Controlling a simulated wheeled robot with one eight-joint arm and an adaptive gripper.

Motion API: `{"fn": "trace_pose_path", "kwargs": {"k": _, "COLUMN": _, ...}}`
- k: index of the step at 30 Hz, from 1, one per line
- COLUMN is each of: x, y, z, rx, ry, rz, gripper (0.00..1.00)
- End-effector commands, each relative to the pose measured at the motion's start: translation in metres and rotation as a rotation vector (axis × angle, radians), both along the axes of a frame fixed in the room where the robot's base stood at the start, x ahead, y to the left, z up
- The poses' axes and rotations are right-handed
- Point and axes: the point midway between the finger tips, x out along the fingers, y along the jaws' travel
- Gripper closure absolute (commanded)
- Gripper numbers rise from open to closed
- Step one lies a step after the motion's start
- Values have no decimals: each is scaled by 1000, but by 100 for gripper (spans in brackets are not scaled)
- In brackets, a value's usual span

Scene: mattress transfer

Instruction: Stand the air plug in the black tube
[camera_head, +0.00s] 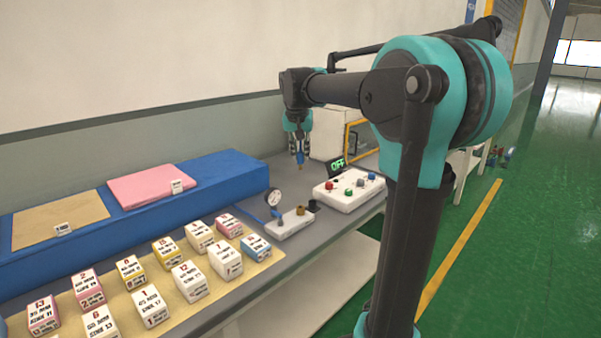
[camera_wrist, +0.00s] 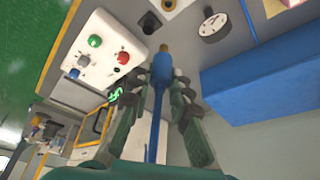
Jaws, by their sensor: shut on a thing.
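The air plug (camera_head: 300,158) is blue with a brass tip. My gripper (camera_head: 299,145) is shut on it and holds it above the workbench, tip down. In the wrist view the plug (camera_wrist: 160,85) runs between the two dark fingers of my gripper (camera_wrist: 161,78), its brass tip beyond them. The black tube (camera_head: 312,205) is a short dark cylinder at the right end of a small white block, below the plug and apart from it. It also shows in the wrist view (camera_wrist: 150,22).
The white block (camera_head: 286,227) carries a brass fitting (camera_head: 301,210). A gauge (camera_head: 273,197) stands left of it. A white control box (camera_head: 348,191) with coloured buttons and a green "OFF" display (camera_head: 337,165) are to the right. A blue mattress (camera_head: 230,179) and several labelled blocks lie left.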

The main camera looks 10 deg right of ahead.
Motion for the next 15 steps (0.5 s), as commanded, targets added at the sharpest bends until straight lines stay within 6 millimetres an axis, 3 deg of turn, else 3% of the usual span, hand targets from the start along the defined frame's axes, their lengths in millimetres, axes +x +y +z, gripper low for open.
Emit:
{"fn": "trace_pose_path", "kwargs": {"k": 4, "x": 0, "y": 0, "z": 21, "rx": 0, "ry": 0, "rz": 0, "gripper": 100}}
{"fn": "trace_pose_path", "kwargs": {"k": 15, "x": 0, "y": 0, "z": 45, "rx": 0, "ry": 0, "rz": 0, "gripper": 100}}
